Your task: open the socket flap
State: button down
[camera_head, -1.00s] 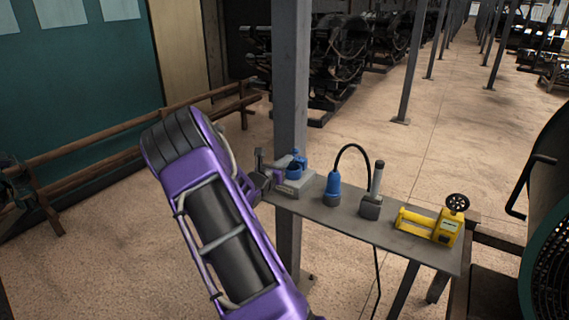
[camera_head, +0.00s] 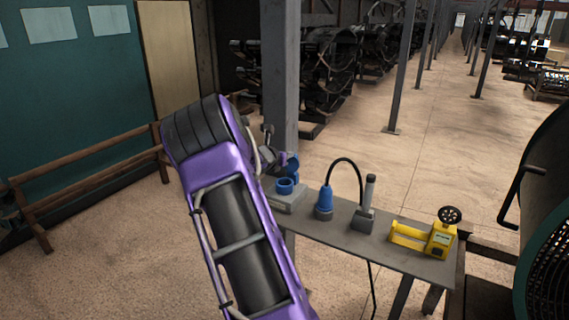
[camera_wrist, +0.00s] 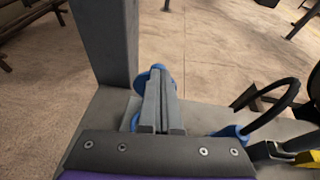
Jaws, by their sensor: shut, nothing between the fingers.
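The socket is a grey box (camera_head: 289,202) with a round blue collar (camera_head: 285,186) at the left end of the narrow table. Its blue flap (camera_head: 293,166) stands raised at the back of the collar, and the collar's opening shows. My gripper (camera_head: 281,160) is at the raised flap, just above and behind the collar; whether it touches the flap is unclear. In the wrist view, my gripper's fingers (camera_wrist: 157,75) are together with nothing between them. They hide much of the blue flap (camera_wrist: 142,77) and the socket.
On the grey table (camera_head: 335,234), a blue plug (camera_head: 324,203) with a black cable, a grey block with an upright handle (camera_head: 366,207) and a yellow device (camera_head: 425,238) stand to the right. A grey post (camera_head: 281,80) rises close behind the socket.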

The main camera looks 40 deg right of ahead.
jog(key=shift+w+d+r, duration=0.25)
jog(key=shift+w+d, duration=0.05)
jog(key=shift+d, duration=0.35)
jog(key=shift+w+d+r, duration=0.2)
jog(key=shift+w+d, duration=0.05)
jog(key=shift+d, duration=0.4)
jog(key=shift+w+d, duration=0.4)
jog(key=shift+d, duration=0.45)
jog(key=shift+r+p, duration=0.75)
jog(key=shift+r, duration=0.05)
jog(key=shift+s+a+r, duration=0.1)
jog(key=shift+a+r, duration=0.1)
jog(key=shift+r, duration=0.2)
notch_tip(320, 180, up, 12)
jog(key=s, duration=0.1)
jog(key=shift+s, duration=0.1)
